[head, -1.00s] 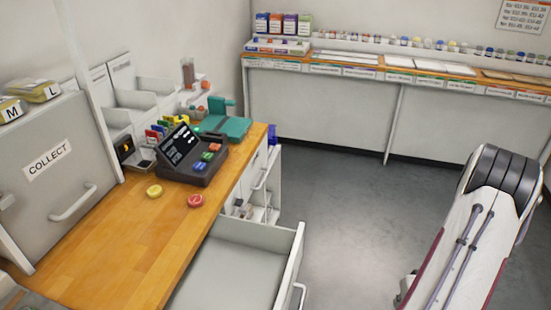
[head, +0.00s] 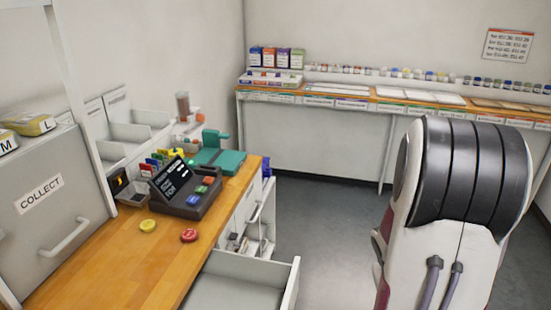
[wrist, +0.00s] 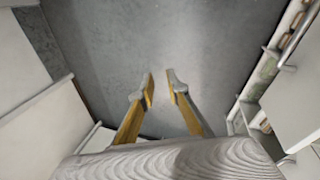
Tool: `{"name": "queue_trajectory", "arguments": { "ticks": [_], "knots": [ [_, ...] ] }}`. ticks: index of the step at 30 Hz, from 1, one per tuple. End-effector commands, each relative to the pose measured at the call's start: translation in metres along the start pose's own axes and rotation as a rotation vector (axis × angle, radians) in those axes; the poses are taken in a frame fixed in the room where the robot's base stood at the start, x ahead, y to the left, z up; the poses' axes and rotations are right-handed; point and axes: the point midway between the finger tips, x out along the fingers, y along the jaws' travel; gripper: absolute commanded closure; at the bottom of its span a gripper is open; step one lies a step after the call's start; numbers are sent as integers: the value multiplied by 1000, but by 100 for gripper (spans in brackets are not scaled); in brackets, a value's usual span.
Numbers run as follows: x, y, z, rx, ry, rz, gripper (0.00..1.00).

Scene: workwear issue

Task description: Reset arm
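My gripper (wrist: 160,88) shows in the wrist view with two yellow fingers and grey tips. The tips stand apart with nothing between them, and grey floor (wrist: 150,35) shows beyond them. In the head view my arm rises large at the right with its black-banded joint uppermost. My gripper is not visible in the head view.
A wooden counter (head: 110,262) at the left bears a dark keypad device (head: 185,187), a yellow disc (head: 148,225) and a red disc (head: 189,235). An open drawer (head: 235,290) juts out below it. A long shelf (head: 330,100) lines the back wall. Floor between is clear.

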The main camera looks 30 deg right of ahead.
Motion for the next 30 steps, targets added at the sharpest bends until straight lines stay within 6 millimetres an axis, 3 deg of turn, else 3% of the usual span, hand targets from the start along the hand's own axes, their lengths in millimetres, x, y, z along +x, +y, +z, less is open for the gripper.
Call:
{"name": "queue_trajectory", "arguments": {
  "ticks": [12, 30],
  "knots": [
    [-84, -56, 27, -44, -5, -46, 84],
    [-182, -143, 82, -144, 73, -195, 84]
  ]
}}
